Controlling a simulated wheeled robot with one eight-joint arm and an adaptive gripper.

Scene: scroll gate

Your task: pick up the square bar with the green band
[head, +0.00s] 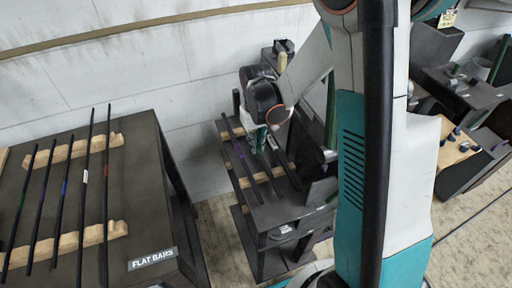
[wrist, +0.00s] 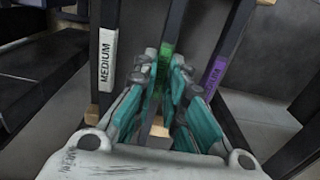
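The square bar with the green band (wrist: 166,50) is the middle of three dark bars in the wrist view. My gripper (wrist: 165,62) has a finger on each side of it at the green band, with almost no gap, and looks shut on it. The fingers hide part of the bar. In the head view my gripper (head: 257,136) is down over the dark rack (head: 277,213); the green band cannot be made out there. Whether the bar is lifted off its wooden rests I cannot tell.
A bar labelled MEDIUM (wrist: 107,62) lies close on the left and a purple-banded bar (wrist: 216,72) on the right. A table marked FLAT BARS (head: 152,259) holds several bars at the left. A pale wall (head: 180,60) stands behind the rack.

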